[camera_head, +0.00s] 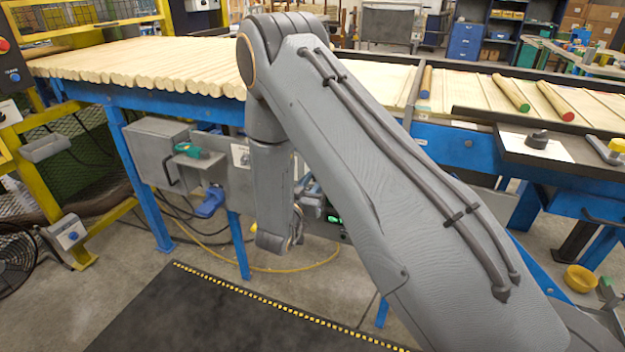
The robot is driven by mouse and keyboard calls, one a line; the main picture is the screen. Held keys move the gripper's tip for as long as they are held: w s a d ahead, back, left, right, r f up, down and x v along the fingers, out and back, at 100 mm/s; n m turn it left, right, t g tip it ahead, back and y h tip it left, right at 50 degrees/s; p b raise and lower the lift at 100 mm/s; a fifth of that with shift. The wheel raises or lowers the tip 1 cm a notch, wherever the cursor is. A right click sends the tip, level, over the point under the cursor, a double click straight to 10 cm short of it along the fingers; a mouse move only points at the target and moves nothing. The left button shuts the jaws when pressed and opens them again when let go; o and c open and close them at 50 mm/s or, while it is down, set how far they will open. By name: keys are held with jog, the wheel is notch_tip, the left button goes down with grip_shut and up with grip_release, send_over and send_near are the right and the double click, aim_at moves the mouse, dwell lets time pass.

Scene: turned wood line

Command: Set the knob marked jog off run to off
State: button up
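No jog off run lettering is readable in this view. A black knob on a white plate (538,139) sits on the dark ledge at the right; I cannot tell its marking or setting. A grey control box (160,150) hangs under the left conveyor, and a panel with a white label (241,156) is beside it, partly behind my arm. My gripper (312,198) is mostly hidden by my arm, close in front of the panel area below the conveyor. Its fingers cannot be made out, nor whether it touches anything.
The conveyor (190,92) carries many pale wood rods above the panel. Blue legs (147,190) and loose cables lie below. A yellow frame (45,185) with other controls stands left. A black mat (200,310) covers clear floor in front.

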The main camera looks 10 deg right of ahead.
jog(key=n, duration=0.3)
jog(key=n+p, duration=0.1)
jog(key=n, duration=0.2)
jog(key=shift+w+a+r, duration=0.1)
jog(key=shift+w+a, duration=0.1)
jog(key=shift+n, duration=0.3)
jog(key=o, duration=1.1)
jog(key=shift+c, duration=0.2)
jog(key=v, duration=0.8)
jog(key=shift+b, duration=0.35)
jog(key=shift+d, duration=0.1)
